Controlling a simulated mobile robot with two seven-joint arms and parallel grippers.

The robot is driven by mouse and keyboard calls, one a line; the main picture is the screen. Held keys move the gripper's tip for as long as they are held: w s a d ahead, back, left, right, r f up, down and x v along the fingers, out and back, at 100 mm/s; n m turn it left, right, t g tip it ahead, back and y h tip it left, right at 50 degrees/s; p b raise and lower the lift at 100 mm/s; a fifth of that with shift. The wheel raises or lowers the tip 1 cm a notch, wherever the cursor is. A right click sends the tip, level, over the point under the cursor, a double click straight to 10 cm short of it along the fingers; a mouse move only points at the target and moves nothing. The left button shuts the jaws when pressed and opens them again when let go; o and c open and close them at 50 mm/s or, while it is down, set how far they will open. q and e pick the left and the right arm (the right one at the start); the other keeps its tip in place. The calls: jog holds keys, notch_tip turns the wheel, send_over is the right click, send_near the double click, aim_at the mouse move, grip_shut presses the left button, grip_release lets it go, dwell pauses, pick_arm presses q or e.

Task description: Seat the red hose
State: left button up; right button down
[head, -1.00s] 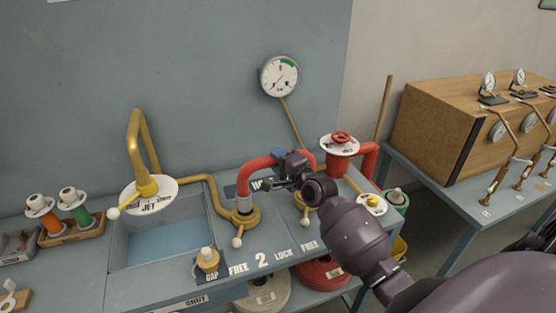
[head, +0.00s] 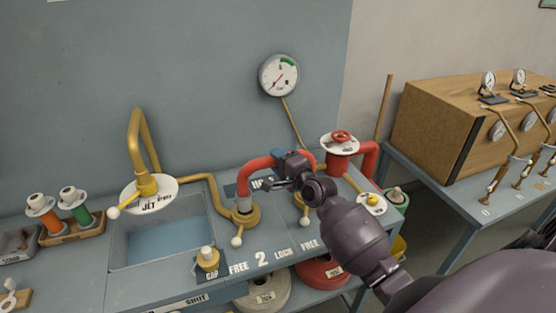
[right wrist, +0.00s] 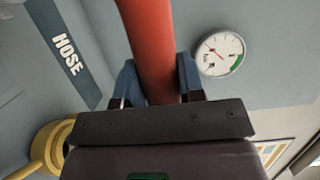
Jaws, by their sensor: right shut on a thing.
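The red hose (head: 262,164) arches over the bench front. Its left end, with a grey cuff (head: 243,205), stands in the left brass fitting (head: 244,218). Its other side runs down behind my right gripper toward a second brass fitting (head: 303,201), and that end is mostly hidden by my arm. My right gripper (head: 277,168) is shut on the hose near the top of the arch. In the right wrist view the hose (right wrist: 151,45) passes between the two blue fingers. My left gripper is not in view.
A pressure gauge (head: 279,75) hangs on the wall. A sink (head: 165,240) with a yellow tap (head: 136,145) is to the left. A capped post (head: 207,258) stands in front. A red valve column (head: 341,158) stands to the right, close to my forearm.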

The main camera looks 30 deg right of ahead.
jog(key=shift+f+b, duration=0.75)
jog(key=shift+f, duration=0.45)
jog(key=c, duration=0.7)
grip_release()
jog(key=shift+o, duration=0.2)
jog(key=shift+f, duration=0.15)
jog(key=s, duration=1)
jog(key=shift+s+d, duration=0.35)
jog(key=shift+s, duration=0.05)
